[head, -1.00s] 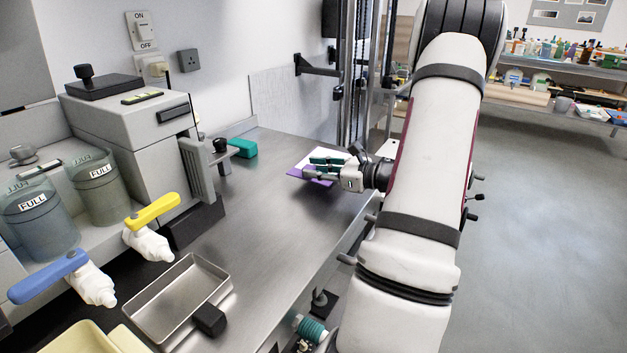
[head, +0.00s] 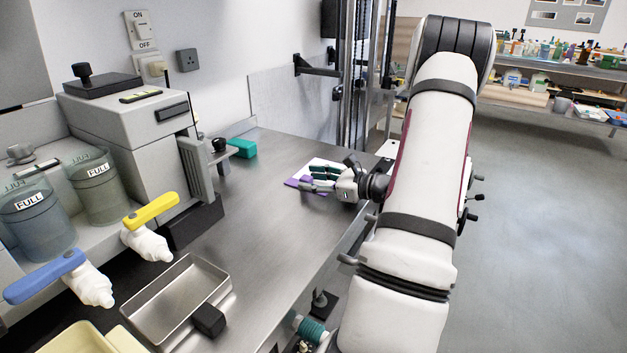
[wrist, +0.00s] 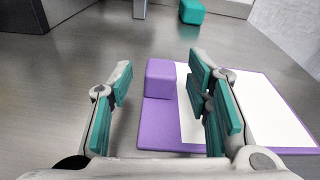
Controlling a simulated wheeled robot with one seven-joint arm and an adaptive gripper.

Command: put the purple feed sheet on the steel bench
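The purple feed sheet (head: 291,183) lies flat on the steel bench (head: 262,215), near its right edge. In the wrist view the feed sheet (wrist: 158,125) is a purple board with a white sheet on it and a purple block-shaped grip at its left side. My gripper (head: 320,177) is low over the sheet. In the wrist view its teal-padded fingers stand apart, one to each side of the purple grip, with visible gaps. The fingers hide part of the board and the white sheet.
A teal block (head: 242,148) sits farther back on the bench, beside a grey machine (head: 135,125). An empty metal tray (head: 180,298) stands at the front left. Upright columns (head: 352,75) rise behind the sheet. The middle of the bench is clear.

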